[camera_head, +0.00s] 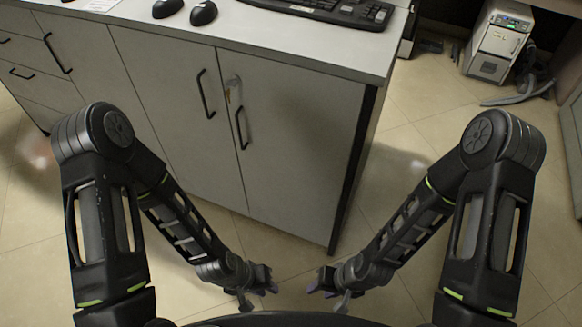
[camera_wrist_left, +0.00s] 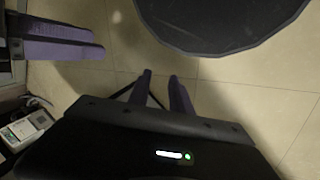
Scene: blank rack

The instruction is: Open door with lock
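The grey door (camera_head: 290,135) is the right-hand one of a cabinet's front doors, and it looks shut. It has a black vertical handle (camera_head: 241,128) near its left edge. A small metallic lock (camera_head: 234,88) sits above that handle; its details are too small to tell. My left gripper (camera_head: 268,284) is low in front of the cabinet, away from the door. Its purple fingers (camera_wrist_left: 161,76) are apart and empty in the left wrist view. My right gripper (camera_head: 318,284) faces it from the right, also clear of the door. Its finger gap is unclear.
The neighbouring door has a black handle (camera_head: 205,95), with drawers (camera_head: 40,55) further left. A keyboard (camera_head: 335,10) and two black mice (camera_head: 203,13) lie on the cabinet top (camera_head: 265,35). A white machine (camera_head: 498,42) stands back right. Tiled floor (camera_head: 425,90) is open right of the cabinet.

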